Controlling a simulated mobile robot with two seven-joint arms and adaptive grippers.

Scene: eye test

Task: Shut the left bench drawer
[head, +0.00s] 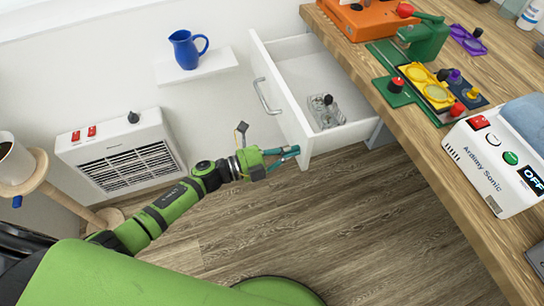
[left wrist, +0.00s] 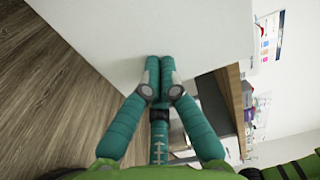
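The white bench drawer (head: 283,88) stands pulled out from under the wooden bench, its front facing left. Its grey bar handle (head: 265,97) is on that front. A clear holder with small round items (head: 326,111) lies inside. My left gripper (head: 290,153) is at the lower, near end of the drawer front, below the handle. In the left wrist view its two teal fingers (left wrist: 160,70) are together with nothing between them. The white drawer front (left wrist: 150,28) fills the view just ahead of the tips; I cannot tell if they touch. My right gripper is not in view.
The wooden bench (head: 440,185) carries an orange case (head: 366,20), a green press (head: 424,38), a yellow tray (head: 431,88) and a white machine (head: 490,160). A blue jug (head: 187,48) sits on a wall shelf (head: 205,67). A white heater (head: 122,152) stands left. Floor below the drawer is clear.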

